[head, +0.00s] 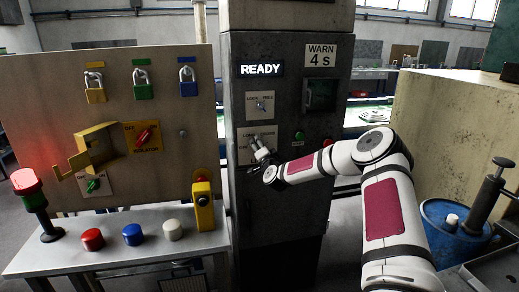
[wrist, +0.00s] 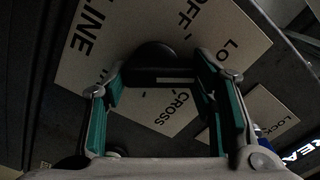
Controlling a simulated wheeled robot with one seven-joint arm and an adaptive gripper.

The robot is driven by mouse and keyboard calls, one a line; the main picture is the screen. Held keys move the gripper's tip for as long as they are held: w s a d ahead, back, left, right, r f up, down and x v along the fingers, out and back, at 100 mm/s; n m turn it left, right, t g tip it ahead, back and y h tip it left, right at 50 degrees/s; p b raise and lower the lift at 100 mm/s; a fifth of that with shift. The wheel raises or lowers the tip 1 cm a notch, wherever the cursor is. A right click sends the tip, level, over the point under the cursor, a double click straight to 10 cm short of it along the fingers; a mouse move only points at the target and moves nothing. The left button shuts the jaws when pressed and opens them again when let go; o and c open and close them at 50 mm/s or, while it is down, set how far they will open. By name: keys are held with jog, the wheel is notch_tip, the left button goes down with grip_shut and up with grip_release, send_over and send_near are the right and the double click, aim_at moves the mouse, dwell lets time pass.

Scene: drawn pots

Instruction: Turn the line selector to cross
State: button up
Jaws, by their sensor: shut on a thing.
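The line selector is a black knob (wrist: 158,62) on a pale plate (wrist: 100,55) in the wrist view. The plate carries the words LINE, OFF, LOCAL and CROSS. A white mark shows on the knob's bar; which word it points to I cannot tell. In the head view the plate (head: 243,148) is on the dark cabinet, and my arm and gripper hide most of the knob. My gripper (head: 259,150) is at the plate. In the wrist view its two fingers (wrist: 165,105) stand either side of the knob, shut on it.
Above the plate is another switch (head: 261,105) marked LOCK. A READY display (head: 262,70) and a WARN 4 s sign (head: 321,56) are higher up. Green and red buttons (head: 299,136) sit to the right. A bench with coloured buttons (head: 132,235) stands at left.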

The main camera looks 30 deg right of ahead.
jog(key=shift+m, duration=0.7)
jog(key=o, duration=1.1)
jog(key=shift+o, duration=0.2)
jog(key=shift+s, duration=0.15)
jog(key=v, duration=1.1)
jog(key=shift+s, duration=0.35)
jog(key=shift+a, duration=0.1)
